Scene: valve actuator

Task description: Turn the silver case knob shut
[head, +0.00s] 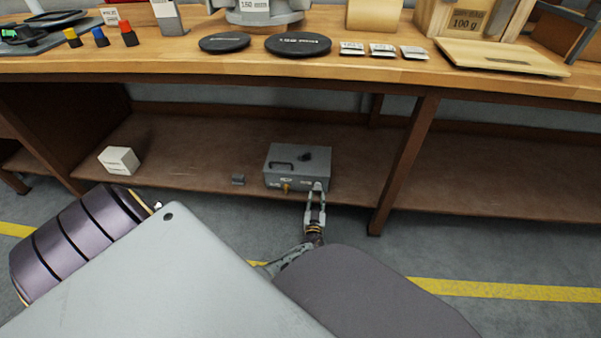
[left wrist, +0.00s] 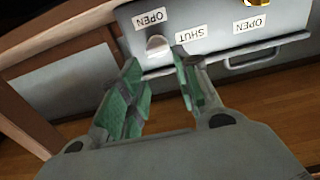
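The grey case (head: 290,154) sits on the lower shelf under the bench. Its silver knob (left wrist: 157,45) is on the front face, beside labels reading OPEN and SHUT. In the head view the knob is largely hidden by my gripper. A brass knob (head: 286,187) is further left on the same face; part of it shows at the top of the left wrist view (left wrist: 257,2). My left gripper (head: 317,190) is at the case's front right. In the left wrist view its fingers (left wrist: 158,62) are apart, with the silver knob just beyond the gap. Contact cannot be told. My right gripper is not in view.
A white box (head: 119,160) and a small grey block (head: 238,180) stand on the shelf (head: 190,150) left of the case. A wooden upright (head: 405,165) is close on the right. The bench top (head: 200,70) overhangs the shelf.

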